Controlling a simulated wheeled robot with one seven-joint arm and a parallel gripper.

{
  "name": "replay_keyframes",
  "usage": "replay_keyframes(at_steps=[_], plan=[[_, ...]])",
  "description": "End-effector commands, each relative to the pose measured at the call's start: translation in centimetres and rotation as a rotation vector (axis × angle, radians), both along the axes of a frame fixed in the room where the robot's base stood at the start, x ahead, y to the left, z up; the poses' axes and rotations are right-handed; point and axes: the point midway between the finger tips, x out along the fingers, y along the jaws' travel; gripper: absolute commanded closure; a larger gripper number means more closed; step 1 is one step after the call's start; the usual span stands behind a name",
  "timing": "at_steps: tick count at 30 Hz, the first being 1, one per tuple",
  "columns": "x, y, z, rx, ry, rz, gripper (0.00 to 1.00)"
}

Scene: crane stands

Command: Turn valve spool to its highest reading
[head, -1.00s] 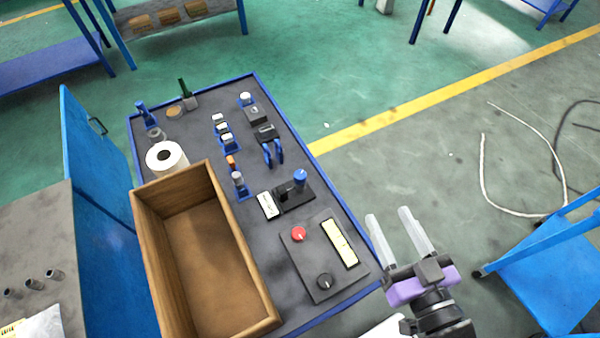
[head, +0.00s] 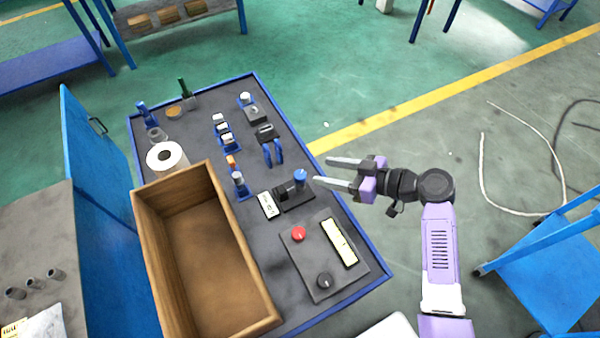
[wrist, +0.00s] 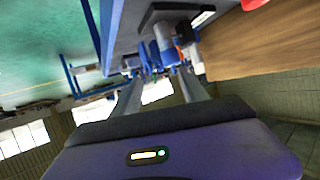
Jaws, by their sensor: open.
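A small black unit (head: 290,197) with an upright blue-topped knob (head: 300,176) sits near the right edge of the bench top. A white marked plate (head: 268,205) lies at its left; its reading is too small to tell. This looks like the valve spool, though no name is legible. My gripper (head: 332,171) is open and empty, just right of the knob, with its fingers pointing left toward it. In the wrist view, a blue upright part (wrist: 163,38) shows beyond the spread fingers (wrist: 160,88); it is likely the knob. No contact is visible.
A control panel (head: 325,283) with a red button (head: 299,233) and a black knob (head: 324,280) lies in front. An open wooden box (head: 264,300) stands at left.

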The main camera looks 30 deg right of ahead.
Motion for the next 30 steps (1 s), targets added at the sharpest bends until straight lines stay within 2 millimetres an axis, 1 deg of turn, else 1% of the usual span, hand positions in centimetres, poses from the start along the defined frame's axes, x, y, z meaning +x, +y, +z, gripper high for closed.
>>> replay_keyframes(at_steps=[1, 2, 5, 8, 18, 21, 25, 30], plan=[[-0.5, 0.8, 0.1, -0.011, -0.014, 0.050, 0.48], [-0.8, 1.2, 0.1, -0.022, -0.024, 0.075, 0.48], [-1.1, 1.7, 0.0, -0.051, -0.039, 0.113, 0.48], [-0.5, 2.1, -0.2, -0.058, -0.044, 0.116, 0.48], [3.1, 5.0, -2.1, -0.058, -0.043, 0.114, 0.48], [3.8, 5.6, -2.6, -0.058, -0.043, 0.113, 0.48], [4.3, 6.0, -2.9, -0.058, -0.042, 0.112, 0.48], [4.5, 6.1, -3.0, -0.059, -0.043, 0.110, 0.48]])
